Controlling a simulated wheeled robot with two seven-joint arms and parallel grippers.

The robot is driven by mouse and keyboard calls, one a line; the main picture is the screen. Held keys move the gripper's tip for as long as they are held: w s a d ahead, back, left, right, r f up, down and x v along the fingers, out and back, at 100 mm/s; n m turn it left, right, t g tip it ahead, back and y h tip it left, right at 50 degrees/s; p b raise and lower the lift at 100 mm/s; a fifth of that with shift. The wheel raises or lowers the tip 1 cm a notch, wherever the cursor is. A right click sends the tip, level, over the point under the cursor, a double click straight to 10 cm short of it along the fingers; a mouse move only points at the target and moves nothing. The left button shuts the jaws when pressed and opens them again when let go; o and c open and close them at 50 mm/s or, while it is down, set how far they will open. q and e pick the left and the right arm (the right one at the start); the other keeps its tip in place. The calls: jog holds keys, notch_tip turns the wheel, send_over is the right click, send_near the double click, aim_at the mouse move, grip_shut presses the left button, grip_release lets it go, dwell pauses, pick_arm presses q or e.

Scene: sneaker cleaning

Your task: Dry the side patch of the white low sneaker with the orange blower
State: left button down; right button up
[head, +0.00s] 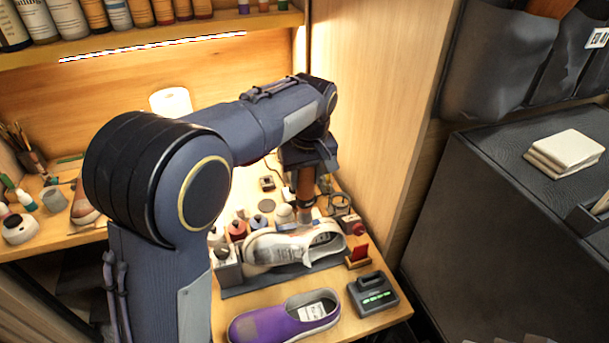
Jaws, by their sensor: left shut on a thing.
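The white low sneaker (270,250) lies on a dark mat on the workbench, its toe to the left. My left gripper (308,166) is above and behind the sneaker, pointing down. It is shut on an orange-brown cylinder, which looks like the orange blower (306,187). The blower hangs close over the sneaker's far side; I cannot tell whether they touch. The fingertips are partly hidden by my own wrist. The side patch cannot be made out clearly. My right gripper is not in view.
A purple shoe (262,325) lies in front of the sneaker. A dark device with green lights (373,293) and a small red item (358,253) are at the right. Small bottles and jars crowd behind the sneaker. A wooden side wall (385,110) stands close right of my gripper.

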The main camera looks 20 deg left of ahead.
pick_arm(q)
jog(key=shift+w+d+p, duration=0.55)
jog(key=shift+d, duration=0.2)
jog(key=shift+s+a+b, duration=0.25)
jog(key=shift+s+a, duration=0.35)
jog(key=shift+a, duration=0.25)
jog(key=shift+s+a+b, duration=0.2)
jog(key=shift+s+a, duration=0.35)
jog(key=shift+a, duration=0.25)
notch_tip(320, 180, up, 7)
jog(key=p, duration=0.6)
jog(key=shift+p, duration=0.3)
dwell(0.4)
